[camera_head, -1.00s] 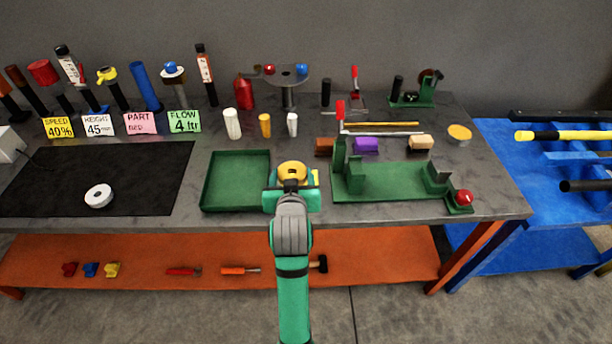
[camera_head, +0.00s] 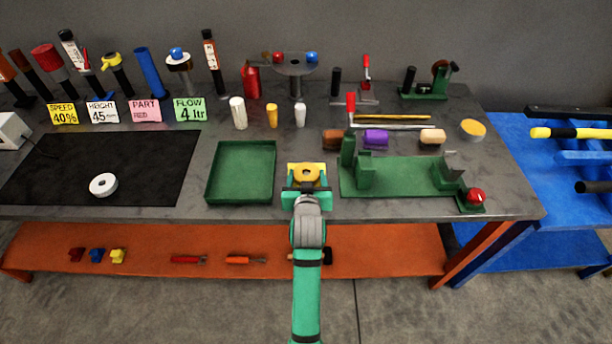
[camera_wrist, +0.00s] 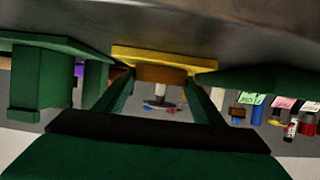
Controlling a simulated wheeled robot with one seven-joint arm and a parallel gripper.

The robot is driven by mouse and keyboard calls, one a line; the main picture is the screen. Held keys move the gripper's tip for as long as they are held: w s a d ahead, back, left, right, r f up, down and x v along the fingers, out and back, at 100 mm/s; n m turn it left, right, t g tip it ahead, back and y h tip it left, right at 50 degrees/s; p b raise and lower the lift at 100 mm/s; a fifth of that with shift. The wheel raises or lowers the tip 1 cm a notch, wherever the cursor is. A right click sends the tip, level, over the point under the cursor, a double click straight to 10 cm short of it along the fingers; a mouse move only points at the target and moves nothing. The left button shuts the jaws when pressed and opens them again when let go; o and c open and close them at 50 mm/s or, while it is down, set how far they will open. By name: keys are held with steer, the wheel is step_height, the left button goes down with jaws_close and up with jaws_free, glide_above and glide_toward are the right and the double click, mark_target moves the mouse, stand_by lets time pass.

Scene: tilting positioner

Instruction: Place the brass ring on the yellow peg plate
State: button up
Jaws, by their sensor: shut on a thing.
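The brass ring (camera_head: 306,180) is between the fingers of my gripper (camera_head: 306,187), near the front edge of the bench. The yellow peg plate (camera_head: 293,167) lies on the bench directly under and behind the ring. In the wrist view, which is upside down, the ring (camera_wrist: 160,74) sits flat against or very close to the yellow plate (camera_wrist: 160,56), with a finger at each side. My gripper is shut on the ring. The peg is hidden, so I cannot tell whether it passes through the ring.
A green tray (camera_head: 208,194) stands left of my gripper. A green fixture (camera_head: 400,184) with upright blocks stands close on the right, with a red button (camera_head: 475,195) at its end. A black mat (camera_head: 60,180) with a white roll (camera_head: 103,184) lies farther left.

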stand_by(0.3)
steer(key=o, duration=1.7)
steer(key=shift+f, duration=0.1)
